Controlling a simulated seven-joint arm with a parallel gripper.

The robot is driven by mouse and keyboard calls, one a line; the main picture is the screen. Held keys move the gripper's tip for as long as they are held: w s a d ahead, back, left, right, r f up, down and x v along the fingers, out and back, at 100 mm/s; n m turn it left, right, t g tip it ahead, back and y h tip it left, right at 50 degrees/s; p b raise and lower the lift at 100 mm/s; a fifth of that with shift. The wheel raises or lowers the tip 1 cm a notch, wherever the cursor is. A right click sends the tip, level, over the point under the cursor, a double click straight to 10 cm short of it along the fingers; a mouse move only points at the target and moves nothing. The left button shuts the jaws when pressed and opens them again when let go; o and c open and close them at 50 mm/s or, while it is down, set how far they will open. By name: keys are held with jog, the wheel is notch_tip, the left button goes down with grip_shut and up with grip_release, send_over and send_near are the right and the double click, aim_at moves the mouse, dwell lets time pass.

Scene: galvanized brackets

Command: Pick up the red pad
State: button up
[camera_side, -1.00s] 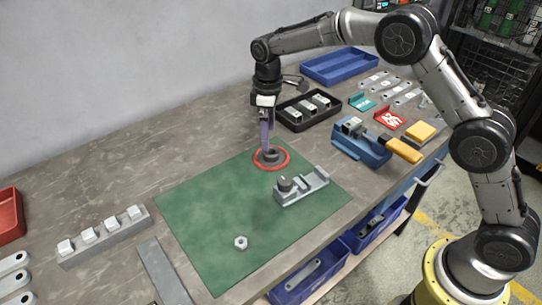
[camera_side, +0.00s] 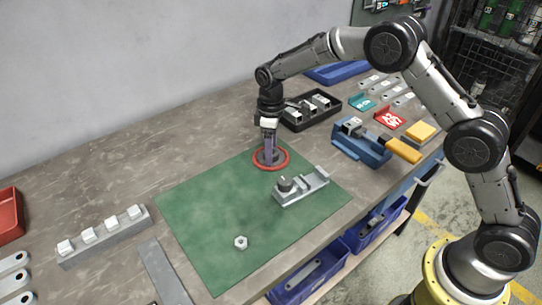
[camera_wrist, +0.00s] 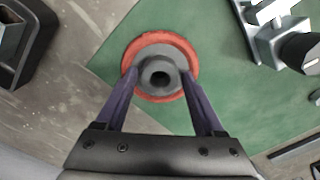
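The red pad (camera_side: 286,163) is a flat red disc on the far part of the green mat. It also shows in the wrist view (camera_wrist: 162,37). A grey flanged part (camera_wrist: 160,52) with a raised round hub and a dark central hole sits on the disc, so only a red rim shows. My gripper (camera_wrist: 159,78) points down over it. Its two purple fingers stand apart, one on each side of the hub, tips near the flange. Whether the tips touch the part, I cannot tell. In the side view my gripper (camera_side: 268,154) hides part of the pad.
On the green mat (camera_side: 205,210) a grey fixture (camera_side: 303,187) stands right of the pad and a nut (camera_side: 240,242) lies nearer. A black tray (camera_side: 296,124) is behind. A blue vise-like tool (camera_side: 358,146) stands right. The mat's left part is clear.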

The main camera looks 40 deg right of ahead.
grip_shut()
jog(key=shift+r, duration=0.15)
jog(key=shift+r, duration=0.55)
jog(key=s+d+r, duration=0.2)
jog(key=s+r, duration=0.9)
jog(key=s, duration=0.3)
jog(key=shift+d+r, duration=0.15)
jog(key=shift+r, duration=0.2)
jog(key=shift+w, duration=0.1)
jog(key=shift+c, duration=1.4)
grip_release()
jog(key=c, duration=0.6)
